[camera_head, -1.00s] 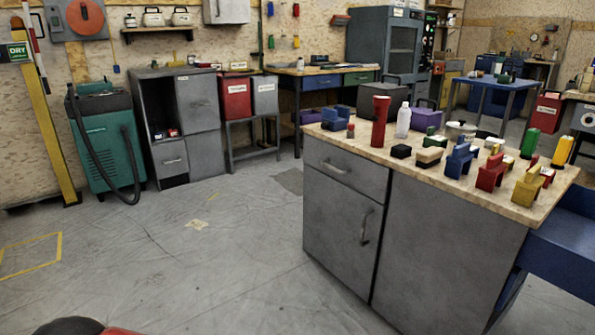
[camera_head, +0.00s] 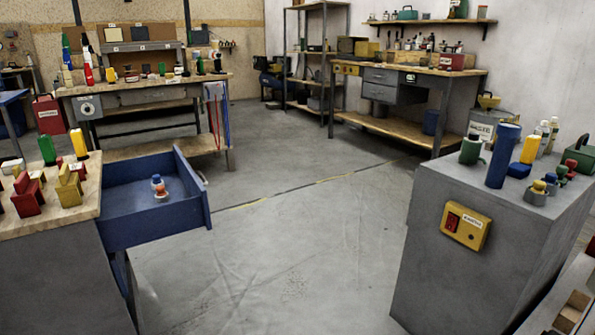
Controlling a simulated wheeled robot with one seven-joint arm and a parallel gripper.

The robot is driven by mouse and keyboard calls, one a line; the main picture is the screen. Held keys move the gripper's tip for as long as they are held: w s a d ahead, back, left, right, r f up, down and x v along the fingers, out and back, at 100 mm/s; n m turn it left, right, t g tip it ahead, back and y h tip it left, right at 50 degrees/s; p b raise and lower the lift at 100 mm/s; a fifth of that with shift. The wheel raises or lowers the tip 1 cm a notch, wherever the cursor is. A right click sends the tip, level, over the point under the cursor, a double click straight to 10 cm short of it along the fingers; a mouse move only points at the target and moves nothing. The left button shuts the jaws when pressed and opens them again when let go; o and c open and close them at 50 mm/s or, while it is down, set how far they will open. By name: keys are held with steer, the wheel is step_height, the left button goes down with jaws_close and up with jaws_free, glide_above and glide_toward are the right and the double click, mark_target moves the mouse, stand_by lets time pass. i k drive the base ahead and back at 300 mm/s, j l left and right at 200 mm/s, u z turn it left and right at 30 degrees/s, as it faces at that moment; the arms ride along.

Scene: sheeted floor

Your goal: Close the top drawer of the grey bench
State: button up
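The grey bench (camera_head: 55,283) with a wooden top stands at the lower left, cut off by the picture edge. A blue drawer (camera_head: 205,208) sticks far out from its right side, near the height of the top. It is open, and a small blue-topped piece (camera_head: 156,180) and a small orange-red piece (camera_head: 161,191) stand inside it. My gripper is not in view.
A grey cabinet (camera_head: 475,240) with a yellow switch box (camera_head: 466,226) and bottles on top stands at the right. Open floor (camera_head: 300,240) lies between it and the drawer. Wooden-topped workbenches (camera_head: 150,93) and (camera_head: 410,65) stand behind.

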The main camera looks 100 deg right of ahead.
mark_target(132, 214)
steer(key=k+l+z, duration=0.1)
steer(key=l+z, duration=0.8)
steer(key=l, duration=0.15)
steer(key=l+z, duration=0.4)
steer(key=l, duration=0.15)
steer(key=i+l, duration=0.1)
steer(key=l, duration=0.75)
steer(key=i+l, duration=0.15)
steer(key=l, duration=0.3)
steer(key=l+z, duration=0.1)
steer(key=l, duration=0.3)
steer(key=i, duration=0.05)
